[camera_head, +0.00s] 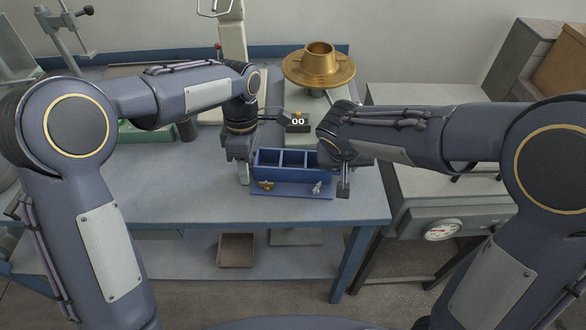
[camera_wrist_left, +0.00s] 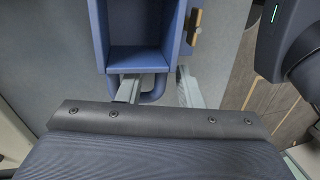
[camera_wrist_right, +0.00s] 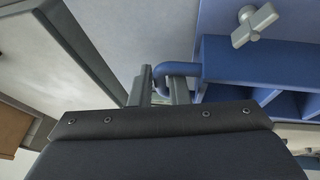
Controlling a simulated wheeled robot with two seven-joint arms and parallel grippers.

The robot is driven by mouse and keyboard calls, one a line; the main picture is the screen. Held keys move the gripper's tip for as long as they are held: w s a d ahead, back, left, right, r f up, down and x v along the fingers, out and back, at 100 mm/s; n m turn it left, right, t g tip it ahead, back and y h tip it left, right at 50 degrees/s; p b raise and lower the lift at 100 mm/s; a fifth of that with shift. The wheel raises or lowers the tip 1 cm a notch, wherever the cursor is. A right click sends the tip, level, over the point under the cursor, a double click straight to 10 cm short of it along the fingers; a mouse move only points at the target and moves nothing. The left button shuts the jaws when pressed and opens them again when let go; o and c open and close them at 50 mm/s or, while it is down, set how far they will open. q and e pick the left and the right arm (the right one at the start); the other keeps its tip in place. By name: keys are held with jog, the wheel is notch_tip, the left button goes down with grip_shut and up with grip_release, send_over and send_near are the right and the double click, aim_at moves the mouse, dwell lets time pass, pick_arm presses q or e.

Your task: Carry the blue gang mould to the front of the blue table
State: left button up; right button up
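The blue gang mould (camera_head: 290,187) has three open compartments and stands on the blue table (camera_head: 190,198), near its front. Its base plate carries a brass clamp (camera_head: 266,186) and a pale wing nut (camera_head: 317,188). My left gripper (camera_head: 244,172) is at the mould's left end. In the left wrist view its fingers (camera_wrist_left: 157,90) stand apart around part of the end handle (camera_wrist_left: 153,95), with a gap showing. My right gripper (camera_head: 343,188) is at the right end. In the right wrist view its fingers (camera_wrist_right: 161,90) are close together on the other handle (camera_wrist_right: 178,69).
A brass flanged piece (camera_head: 319,65) stands behind the mould. A small dark box with a "00" display (camera_head: 297,122) is close behind it. A bench with a dial gauge (camera_head: 442,230) stands to the right. The table's front left top is clear. A brown tray (camera_head: 236,250) is on the lower shelf.

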pick_arm(q)
jog(key=shift+f, duration=0.2)
pick_arm(e)
jog(key=shift+f, duration=0.2)
pick_arm(q)
jog(key=c, duration=0.5)
pick_arm(e)
grip_shut()
pick_arm(q)
grip_shut()
